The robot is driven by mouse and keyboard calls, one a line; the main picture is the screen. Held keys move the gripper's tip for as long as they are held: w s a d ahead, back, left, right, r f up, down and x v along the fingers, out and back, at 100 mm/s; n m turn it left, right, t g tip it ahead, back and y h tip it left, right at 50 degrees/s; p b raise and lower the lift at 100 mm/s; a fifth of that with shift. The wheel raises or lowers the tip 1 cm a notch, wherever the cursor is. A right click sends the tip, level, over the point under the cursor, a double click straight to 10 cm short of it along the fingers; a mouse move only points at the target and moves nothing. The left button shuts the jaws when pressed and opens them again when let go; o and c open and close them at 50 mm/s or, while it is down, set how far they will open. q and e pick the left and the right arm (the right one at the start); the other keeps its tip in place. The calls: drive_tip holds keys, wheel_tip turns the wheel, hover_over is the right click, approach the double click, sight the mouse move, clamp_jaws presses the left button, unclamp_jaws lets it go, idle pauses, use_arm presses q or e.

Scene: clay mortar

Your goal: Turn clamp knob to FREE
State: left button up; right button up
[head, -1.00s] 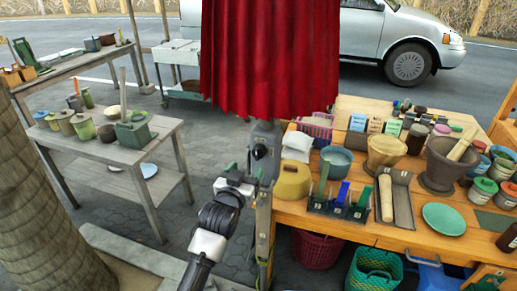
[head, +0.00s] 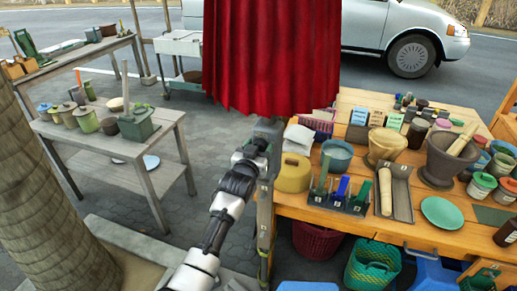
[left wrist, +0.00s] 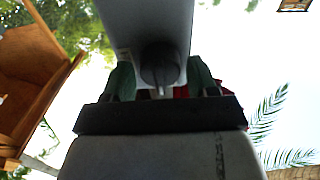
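A grey clamp post (head: 268,128) stands at the left end of the wooden table, below the red cloth. In the head view my left gripper (head: 259,144) is against the front of the post and covers the knob. In the left wrist view the round dark knob (left wrist: 160,66) sits on the grey clamp body (left wrist: 148,22). The green fingers of my left gripper (left wrist: 160,82) stand on either side of the knob, with small gaps showing, so it looks open around it. I cannot read any FREE marking. My right gripper is not in view.
The red cloth (head: 271,55) hangs above the post. A grey side table (head: 95,150) with pots stands to the left, with open paving between.

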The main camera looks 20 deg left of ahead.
use_arm(q)
drive_tip(key=c, duration=0.7)
drive_tip(key=shift+o, duration=0.2)
drive_tip(key=shift+m, duration=0.3)
drive_tip(key=m, duration=0.9)
drive_tip(key=shift+d+f+b, duration=0.1)
drive_tip(key=shift+d+b, duration=0.05)
drive_tip(key=shift+b, duration=0.15)
drive_tip(key=m, duration=0.4)
drive_tip(key=shift+m, duration=0.3)
drive_tip(key=shift+f+m, duration=0.15)
drive_tip(key=shift+m, duration=1.65)
